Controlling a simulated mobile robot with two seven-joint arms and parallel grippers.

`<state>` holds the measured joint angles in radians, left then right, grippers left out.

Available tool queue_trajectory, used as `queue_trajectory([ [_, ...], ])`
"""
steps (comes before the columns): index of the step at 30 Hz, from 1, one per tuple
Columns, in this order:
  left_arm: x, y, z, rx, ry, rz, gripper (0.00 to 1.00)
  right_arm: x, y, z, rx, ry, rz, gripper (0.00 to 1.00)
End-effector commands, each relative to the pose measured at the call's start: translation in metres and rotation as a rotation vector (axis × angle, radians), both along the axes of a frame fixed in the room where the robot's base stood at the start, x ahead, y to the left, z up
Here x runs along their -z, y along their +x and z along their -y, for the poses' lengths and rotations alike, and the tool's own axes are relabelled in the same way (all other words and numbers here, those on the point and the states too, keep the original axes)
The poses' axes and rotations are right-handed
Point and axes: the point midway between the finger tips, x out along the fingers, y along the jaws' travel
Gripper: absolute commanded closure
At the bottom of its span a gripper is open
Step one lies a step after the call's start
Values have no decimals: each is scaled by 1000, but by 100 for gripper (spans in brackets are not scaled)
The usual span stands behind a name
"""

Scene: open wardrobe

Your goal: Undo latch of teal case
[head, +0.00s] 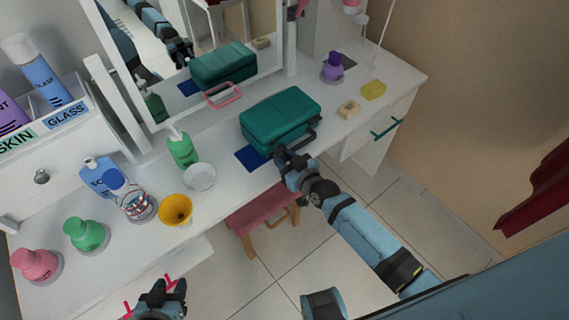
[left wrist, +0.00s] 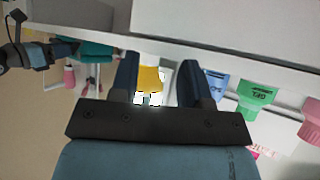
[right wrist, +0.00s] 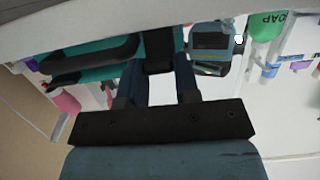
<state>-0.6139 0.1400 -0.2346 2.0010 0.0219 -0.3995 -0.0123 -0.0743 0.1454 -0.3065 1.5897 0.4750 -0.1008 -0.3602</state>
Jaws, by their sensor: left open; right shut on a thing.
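The teal case (head: 278,112) lies closed on the white dresser top below the mirror. Its dark handle (head: 300,142) faces the front edge and also shows in the right wrist view (right wrist: 85,56). My right gripper (head: 284,158) is at the near left corner of the case's front. It is shut on a dark latch (right wrist: 158,48), seen between its fingers in the right wrist view; the fingers partly hide it. My left gripper (head: 162,290) is open and empty, in front of the dresser and well away from the case. The left wrist view shows its fingers (left wrist: 158,85) apart.
A blue mat (head: 250,158) lies beside the case. A white bowl (head: 199,177), a green soap bottle (head: 182,150) and a yellow cup (head: 175,209) stand to the left. A soap bar (head: 348,109) and a yellow sponge (head: 373,90) lie to the right. A pink stool (head: 262,212) stands below.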

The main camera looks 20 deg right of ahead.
Motion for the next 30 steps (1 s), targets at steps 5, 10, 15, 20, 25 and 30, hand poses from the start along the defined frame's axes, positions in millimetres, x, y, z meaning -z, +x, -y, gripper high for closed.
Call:
queue_trajectory([
  [5, 33, 3, 3, -13, -23, -27, 57, 19, -3, 1, -1, 42, 125, 94],
  [10, 46, 8, 7, -24, -42, -31, 57, 23, -4, 2, -1, 80, 233, 94],
  [15, 45, 12, 12, -18, -42, 3, 57, 25, -4, 1, 1, 110, 311, 94],
  [20, 44, 13, 12, -11, -38, 18, 57, 25, -4, 1, 0, 126, 353, 94],
  [25, 47, 10, 9, 0, -23, 17, 57, 24, -4, 1, 2, 133, 372, 94],
  [30, 47, 10, 8, 3, -20, 16, 57, 23, -4, 1, 2, 133, 374, 94],
])
